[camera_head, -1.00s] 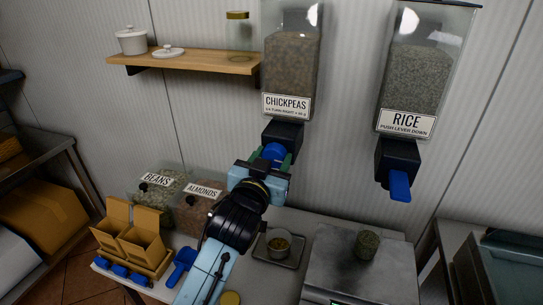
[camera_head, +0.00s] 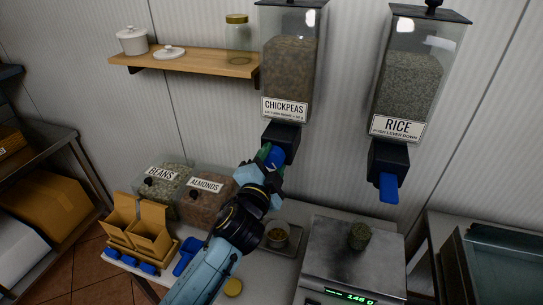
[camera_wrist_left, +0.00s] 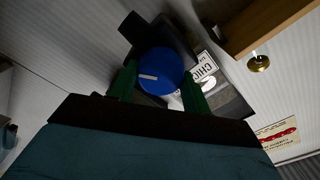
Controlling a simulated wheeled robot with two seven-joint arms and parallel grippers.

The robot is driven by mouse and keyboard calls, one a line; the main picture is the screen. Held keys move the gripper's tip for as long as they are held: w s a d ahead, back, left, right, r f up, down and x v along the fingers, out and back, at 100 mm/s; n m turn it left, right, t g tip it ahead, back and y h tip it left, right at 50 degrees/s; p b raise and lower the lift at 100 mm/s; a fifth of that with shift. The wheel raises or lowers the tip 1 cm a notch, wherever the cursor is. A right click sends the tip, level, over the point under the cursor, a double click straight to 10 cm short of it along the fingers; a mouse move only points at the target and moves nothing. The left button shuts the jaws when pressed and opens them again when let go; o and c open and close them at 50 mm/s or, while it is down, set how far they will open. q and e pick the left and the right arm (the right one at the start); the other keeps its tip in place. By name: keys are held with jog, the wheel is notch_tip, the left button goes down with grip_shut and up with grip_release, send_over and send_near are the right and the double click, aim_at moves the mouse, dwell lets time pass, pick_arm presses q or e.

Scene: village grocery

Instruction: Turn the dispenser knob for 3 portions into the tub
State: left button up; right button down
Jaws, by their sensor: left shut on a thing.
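The chickpea dispenser (camera_head: 290,70) hangs on the wall with a black outlet and a blue knob (camera_head: 276,155) at its front. In the left wrist view the round blue knob (camera_wrist_left: 160,66), with a white mark, sits between two green fingers. My left gripper (camera_head: 268,157) is shut on this knob and looks rolled over. A small tub (camera_head: 288,236) with brownish contents stands below the dispenser on a tray (camera_head: 291,252); my arm is close to its left side. My right gripper is not in view.
The rice dispenser (camera_head: 412,85) with a blue lever hangs to the right. Below it stands a scale (camera_head: 330,255) carrying a dark green jar (camera_head: 360,236). Bins of beans (camera_head: 163,188) and almonds (camera_head: 206,203), cardboard boxes (camera_head: 146,235) and a blue scoop (camera_head: 186,256) lie left of my arm.

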pick_arm(q)
jog(key=m+p, duration=0.2)
jog(key=m, duration=0.4)
jog(key=shift+f, duration=0.1)
dwell(0.5)
jog(key=o, duration=1)
jog(key=shift+c, duration=0.2)
jog(key=b+v, duration=0.1)
jog(key=v, duration=1.2)
jog(key=shift+s, duration=0.2)
